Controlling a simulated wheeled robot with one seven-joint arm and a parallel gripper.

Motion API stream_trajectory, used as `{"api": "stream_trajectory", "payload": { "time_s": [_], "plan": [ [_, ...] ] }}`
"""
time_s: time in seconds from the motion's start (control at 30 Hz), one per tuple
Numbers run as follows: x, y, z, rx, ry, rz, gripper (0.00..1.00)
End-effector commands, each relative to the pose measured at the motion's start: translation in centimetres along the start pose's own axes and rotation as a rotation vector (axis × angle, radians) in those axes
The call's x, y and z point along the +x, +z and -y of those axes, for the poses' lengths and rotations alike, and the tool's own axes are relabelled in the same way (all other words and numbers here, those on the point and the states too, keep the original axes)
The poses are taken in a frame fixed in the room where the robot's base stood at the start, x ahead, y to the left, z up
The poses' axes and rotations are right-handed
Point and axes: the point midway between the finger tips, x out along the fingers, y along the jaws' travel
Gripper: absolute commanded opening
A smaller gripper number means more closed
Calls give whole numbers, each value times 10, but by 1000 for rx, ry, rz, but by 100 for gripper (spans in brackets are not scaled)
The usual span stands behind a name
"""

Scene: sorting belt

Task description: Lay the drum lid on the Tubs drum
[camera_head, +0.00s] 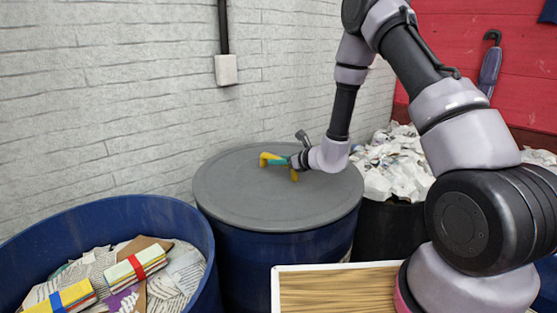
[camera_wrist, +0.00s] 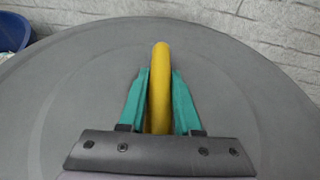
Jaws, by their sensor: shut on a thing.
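The drum lid (camera_head: 250,200) is a grey disc with a yellow handle (camera_head: 271,156) at its middle. It lies over the top of a blue drum (camera_head: 275,255) and looks about level. Whether it touches the rim all round cannot be told, and no label on the drum can be read. My gripper (camera_head: 291,163) is shut on the yellow handle. In the wrist view the teal fingers of my gripper (camera_wrist: 160,105) stand on both sides of the handle (camera_wrist: 160,75), with the grey lid (camera_wrist: 80,85) filling most of the view.
An open blue drum (camera_head: 195,228) with newspaper and banded bundles stands at the left. A dark bin (camera_head: 385,235) heaped with white crumpled paper (camera_head: 395,165) stands behind right. A wood-topped surface (camera_head: 335,290) is in front. A white brick wall (camera_head: 110,90) rises close behind the lid.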

Motion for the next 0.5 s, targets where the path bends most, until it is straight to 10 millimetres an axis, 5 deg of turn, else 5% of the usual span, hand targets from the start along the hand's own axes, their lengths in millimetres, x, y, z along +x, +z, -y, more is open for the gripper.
{"api": "stream_trajectory", "payload": {
  "time_s": [0.5],
  "plan": [
    [2,-1,0,0,-1,5,0]
  ]
}}
